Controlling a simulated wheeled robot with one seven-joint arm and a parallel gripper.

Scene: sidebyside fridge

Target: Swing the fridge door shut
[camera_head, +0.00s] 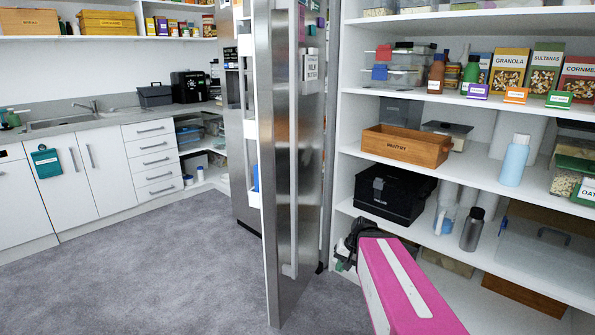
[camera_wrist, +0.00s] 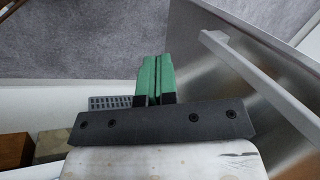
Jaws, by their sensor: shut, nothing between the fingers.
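The fridge door (camera_head: 284,200) stands wide open, jutting toward the camera in the middle of the head view. Its steel outer face, with a long vertical handle (camera_head: 294,150), faces right; its inner side faces left. My gripper (camera_head: 341,264) is low, to the right of the door, on the outer-face side. In the wrist view my gripper's green fingers (camera_wrist: 154,78) are pressed together with nothing between them. The door (camera_wrist: 225,40) and its bar handle (camera_wrist: 255,78) are to the right of the fingers there, with a gap between.
Pantry shelves (camera_head: 395,162) with boxes, bottles and a wooden crate (camera_head: 405,146) stand close on the right, near my arm. White cabinets (camera_head: 100,170) and a counter with a sink line the left wall. Grey carpet (camera_head: 150,275) is clear left of the door.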

